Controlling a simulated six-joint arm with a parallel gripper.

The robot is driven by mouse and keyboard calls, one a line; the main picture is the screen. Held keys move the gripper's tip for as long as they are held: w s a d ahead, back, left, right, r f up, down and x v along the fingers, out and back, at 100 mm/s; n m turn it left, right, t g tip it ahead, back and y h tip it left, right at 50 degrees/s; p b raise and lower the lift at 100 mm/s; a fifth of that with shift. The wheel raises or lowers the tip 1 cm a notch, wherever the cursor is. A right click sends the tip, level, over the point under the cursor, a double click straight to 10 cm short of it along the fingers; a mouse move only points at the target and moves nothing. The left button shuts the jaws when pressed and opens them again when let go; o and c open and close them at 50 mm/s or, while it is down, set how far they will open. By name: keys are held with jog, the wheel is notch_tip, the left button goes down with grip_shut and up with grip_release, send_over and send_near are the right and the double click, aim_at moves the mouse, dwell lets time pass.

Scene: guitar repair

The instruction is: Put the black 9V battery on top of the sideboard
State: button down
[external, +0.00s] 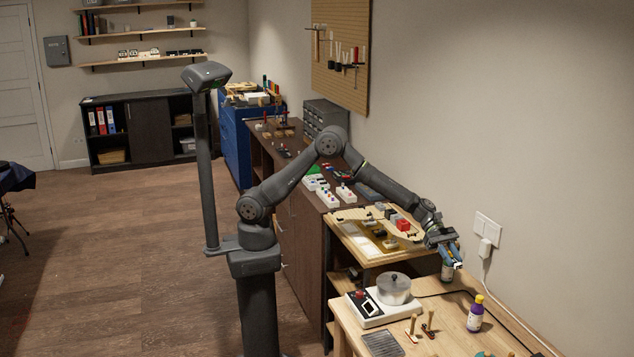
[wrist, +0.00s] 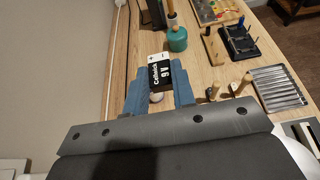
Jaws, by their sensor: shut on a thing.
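The black 9V battery (wrist: 160,73) has a white label and a pale terminal end. It sits between the blue fingertips of my gripper (wrist: 158,84) in the wrist view. In the external view my gripper (external: 455,257) points down over the wooden bench, at the right near the wall; the battery is too small there to make out clearly. A long dark brown cabinet (external: 284,225) runs along the right wall, and a low black cabinet (external: 150,145) with binders stands at the back wall. I cannot tell which is the sideboard.
The workbench (external: 440,305) holds a white device with a round pot (external: 395,289) and a purple bottle (external: 475,313). A guitar body (external: 380,228) lies on the raised board. A teal-based bottle (wrist: 177,39) and a metal tray (wrist: 278,87) show in the wrist view. The floor is open at left.

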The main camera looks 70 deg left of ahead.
aim_at(442, 315)
notch_tip(442, 315, down, 22)
jog(key=shift+w+a+f, duration=0.1)
dwell(0.5)
jog(key=shift+f, duration=0.1)
jog(key=c, duration=1.2)
grip_release()
jog(key=a+r, duration=0.2)
jog(key=a, duration=0.1)
jog(key=shift+r, duration=0.15)
jog(key=shift+o, duration=0.4)
notch_tip(442, 315, up, 6)
